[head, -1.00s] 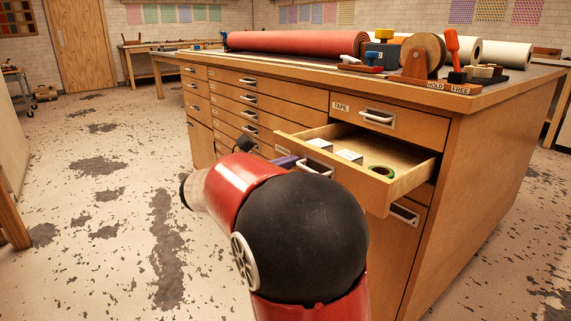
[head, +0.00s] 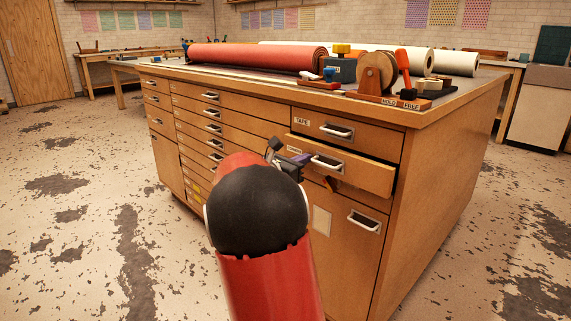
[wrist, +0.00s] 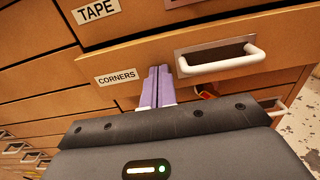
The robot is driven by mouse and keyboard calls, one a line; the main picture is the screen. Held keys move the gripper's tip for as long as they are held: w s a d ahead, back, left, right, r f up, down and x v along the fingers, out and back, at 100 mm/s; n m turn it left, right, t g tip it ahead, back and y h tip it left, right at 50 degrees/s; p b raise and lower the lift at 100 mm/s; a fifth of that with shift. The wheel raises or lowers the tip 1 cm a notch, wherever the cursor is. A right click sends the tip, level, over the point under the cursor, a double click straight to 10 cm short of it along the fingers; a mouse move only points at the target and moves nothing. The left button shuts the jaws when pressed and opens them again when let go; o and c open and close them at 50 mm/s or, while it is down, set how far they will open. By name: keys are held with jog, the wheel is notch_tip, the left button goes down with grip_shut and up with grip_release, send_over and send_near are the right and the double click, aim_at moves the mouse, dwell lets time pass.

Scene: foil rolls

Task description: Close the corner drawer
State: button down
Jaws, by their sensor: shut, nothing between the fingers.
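The corner drawer (head: 352,169) is in the right column of the wooden cabinet, under the TAPE drawer (head: 345,130). It still stands out a little from the cabinet face, and its inside is hidden. In the wrist view its front (wrist: 128,62) carries a CORNERS label (wrist: 117,76) and a pale handle (wrist: 222,62). My gripper (wrist: 158,72) has its purple fingers together and empty. The fingertips are at the drawer front, between the label and the handle; I cannot tell if they touch. In the head view my gripper (head: 299,160) is partly hidden by my arm.
The cabinet top holds a red roll (head: 258,57), white rolls and a wooden dispenser (head: 377,72). Below the corner drawer is a door with a handle (head: 364,221). Other drawers on the left are shut. The floor on the left is clear.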

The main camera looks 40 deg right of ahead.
jog(key=d, duration=0.3)
jog(key=shift+w, duration=0.1)
jog(key=shift+d+r, duration=0.15)
jog(key=shift+d, duration=0.05)
jog(key=shift+r, duration=0.15)
